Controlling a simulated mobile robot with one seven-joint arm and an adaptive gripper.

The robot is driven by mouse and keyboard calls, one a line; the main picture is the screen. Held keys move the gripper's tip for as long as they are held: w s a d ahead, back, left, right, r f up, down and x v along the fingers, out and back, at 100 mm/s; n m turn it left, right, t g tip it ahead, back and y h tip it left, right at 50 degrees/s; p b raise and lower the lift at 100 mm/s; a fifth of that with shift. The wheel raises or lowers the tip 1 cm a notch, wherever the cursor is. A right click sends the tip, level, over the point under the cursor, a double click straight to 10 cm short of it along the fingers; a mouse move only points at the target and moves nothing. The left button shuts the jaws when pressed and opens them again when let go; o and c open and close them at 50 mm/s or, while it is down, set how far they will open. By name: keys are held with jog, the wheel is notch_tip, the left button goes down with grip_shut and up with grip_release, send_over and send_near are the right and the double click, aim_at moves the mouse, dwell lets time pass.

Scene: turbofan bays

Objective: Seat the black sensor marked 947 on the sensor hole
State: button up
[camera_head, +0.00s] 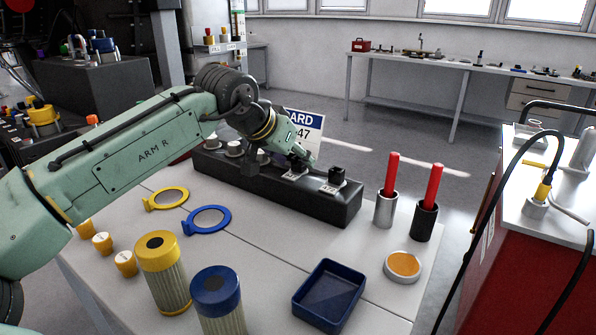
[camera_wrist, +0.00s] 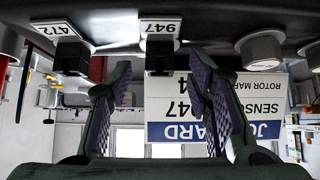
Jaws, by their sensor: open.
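The black sensor marked 947 (camera_wrist: 159,53) stands in the black rack (camera_head: 283,196), with its white 947 tag (camera_wrist: 161,27) beside it. The wrist view is upside down. My gripper (camera_wrist: 158,78) is open, with one finger on each side of this sensor and a gap to both. In the head view my gripper (camera_head: 300,158) is low over the rack and largely hides the sensor. A second black sensor (camera_wrist: 71,56), tagged 472, stands at the rack's right end in the head view (camera_head: 337,174). I cannot make out the sensor hole in either view.
White-capped parts (camera_head: 235,148) fill the rack's left side. A job card (camera_head: 307,128) reading sensor 947 stands behind it. Red rods in cups (camera_head: 385,208), a blue tray (camera_head: 329,296) and yellow and blue canisters (camera_head: 162,268) share the table. Dark machinery (camera_head: 100,85) is at left.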

jog(key=shift+c, duration=0.5)
grip_shut()
